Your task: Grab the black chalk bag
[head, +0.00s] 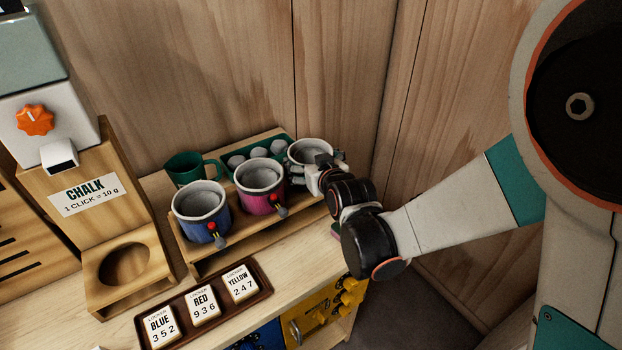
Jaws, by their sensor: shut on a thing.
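The black chalk bag (311,151) is the rightmost of three bags in the wooden rack. Its grey rim and pale lining show, but my gripper and wrist hide most of its body, so its dark colour is hard to make out. My gripper (306,173) comes in from the right and is shut on this bag, at its front and right side. The bag looks upright and at about the height of the other bags. I cannot tell whether it touches the rack.
A blue bag (205,222) and a pink bag (260,199) stand left in the rack (205,264). Behind them are a green mug (187,165) and a green carton of pale balls (232,161). A chalk dispenser (128,228) stands left; a locker-code tray (223,317) lies in front.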

